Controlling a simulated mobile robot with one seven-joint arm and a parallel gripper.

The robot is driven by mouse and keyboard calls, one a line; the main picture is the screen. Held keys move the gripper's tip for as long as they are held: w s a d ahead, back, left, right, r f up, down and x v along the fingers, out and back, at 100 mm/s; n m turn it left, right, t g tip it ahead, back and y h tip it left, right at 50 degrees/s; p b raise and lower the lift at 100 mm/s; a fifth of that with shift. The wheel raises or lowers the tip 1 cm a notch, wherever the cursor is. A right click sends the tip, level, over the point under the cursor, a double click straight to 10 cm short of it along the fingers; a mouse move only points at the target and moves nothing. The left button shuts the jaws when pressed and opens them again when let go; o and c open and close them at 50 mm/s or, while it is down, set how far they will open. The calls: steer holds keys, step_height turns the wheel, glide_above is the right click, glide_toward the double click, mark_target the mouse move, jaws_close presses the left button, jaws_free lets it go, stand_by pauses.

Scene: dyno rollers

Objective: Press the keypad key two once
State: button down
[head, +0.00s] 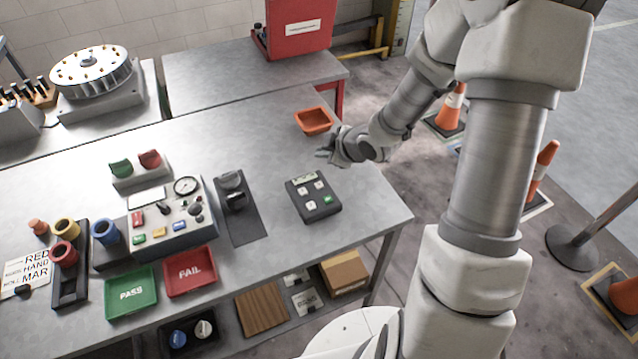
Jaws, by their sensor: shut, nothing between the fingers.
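The keypad (314,199) is a dark box lying on the grey table near its right end. It has a small display at its far edge, several pale keys and one green key (327,199). The marks on the keys are too small to read, so I cannot tell which is two. My gripper (322,153) is shut and empty. It is beyond the keypad and slightly to its right in the picture, apart from it, and its fingers point left. My arm reaches in from the right and does not cover the keys.
An orange tray (314,121) lies just beyond my gripper. A dark stand (236,207) is left of the keypad, with a gauge panel (169,222) further left. A red FAIL tray (190,271) and green PASS tray (130,293) lie near the front edge. Bare table surrounds the keypad.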

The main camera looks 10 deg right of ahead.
mark_target(323, 188)
steer(key=shift+f, duration=0.1)
step_height(323, 188, down, 9)
steer(key=b, duration=0.8)
steer(key=shift+r, duration=0.2)
stand_by(1.6)
steer(key=shift+f+b, duration=0.4)
steer(key=shift+b, duration=0.05)
steer(key=shift+f+b, duration=0.35)
steer(key=shift+f, duration=0.05)
stand_by(0.4)
stand_by(0.3)
steer(key=shift+r+p, duration=0.7)
steer(key=shift+r, duration=0.1)
